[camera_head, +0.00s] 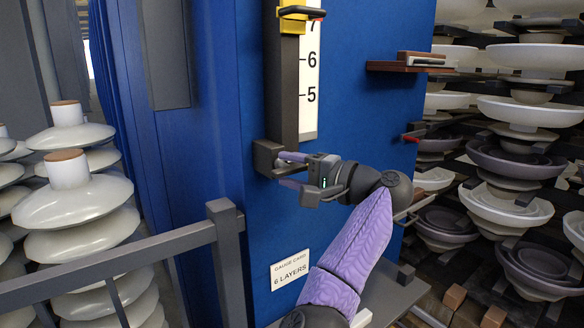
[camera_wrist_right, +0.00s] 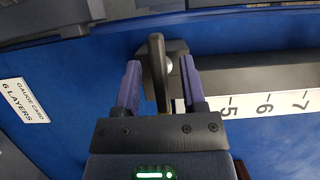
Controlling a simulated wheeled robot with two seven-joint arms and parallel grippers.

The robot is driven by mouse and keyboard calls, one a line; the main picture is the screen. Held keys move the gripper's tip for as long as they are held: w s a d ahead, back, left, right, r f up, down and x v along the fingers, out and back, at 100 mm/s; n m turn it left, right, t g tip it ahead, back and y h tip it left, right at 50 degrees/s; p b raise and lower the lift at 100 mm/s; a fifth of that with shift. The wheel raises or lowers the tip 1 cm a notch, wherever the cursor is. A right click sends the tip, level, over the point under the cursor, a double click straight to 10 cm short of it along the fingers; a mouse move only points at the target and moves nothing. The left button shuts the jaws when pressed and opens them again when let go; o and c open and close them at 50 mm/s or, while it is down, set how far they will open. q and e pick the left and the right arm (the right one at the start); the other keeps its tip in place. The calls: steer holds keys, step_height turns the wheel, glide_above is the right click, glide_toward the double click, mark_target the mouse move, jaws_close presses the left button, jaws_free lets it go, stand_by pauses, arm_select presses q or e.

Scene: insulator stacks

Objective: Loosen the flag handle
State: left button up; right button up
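The flag handle (camera_wrist_right: 157,72) is a dark, curved lever at the lower end of the gauge rail, best seen in the right wrist view. It stands out from a dark block (camera_head: 265,157) with a round pale bolt beside it. My right gripper (camera_head: 287,170) is at that block, its purple fingers apart. In the right wrist view the fingers (camera_wrist_right: 163,85) lie either side of the handle, with visible gaps, so it is between them but not gripped. In the head view the gripper hides the handle. My left gripper is not in view.
A white scale (camera_head: 309,90) runs up the blue panel beside the dark rail (camera_head: 282,85), with a yellow slider (camera_head: 292,22) at the top. A gauge card (camera_head: 290,269) reads 6 layers. A grey railing (camera_head: 110,262) and insulator stacks (camera_head: 75,215) stand left; more stacks stand right.

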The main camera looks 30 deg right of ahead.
jaws_close()
steer(key=shift+n, duration=0.3)
steer(key=shift+f+n+g+h+b, duration=0.1)
steer(key=shift+n+g+h+b, duration=0.45)
steer(key=shift+n, duration=0.65)
steer(key=n+h, duration=0.1)
steer(key=n, duration=0.1)
steer(key=shift+n+g, duration=0.35)
steer(key=shift+n, duration=0.05)
steer(key=shift+n+h, duration=0.55)
steer(key=shift+n, duration=0.35)
steer(key=shift+n+g+h+p, duration=0.4)
steer(key=shift+n+h+p, duration=0.3)
steer(key=shift+n, duration=0.5)
steer(key=n+h+p, duration=0.2)
steer(key=n, duration=0.1)
steer(key=shift+n+h, duration=0.3)
steer(key=shift+n, duration=0.1)
steer(key=shift+h, duration=0.3)
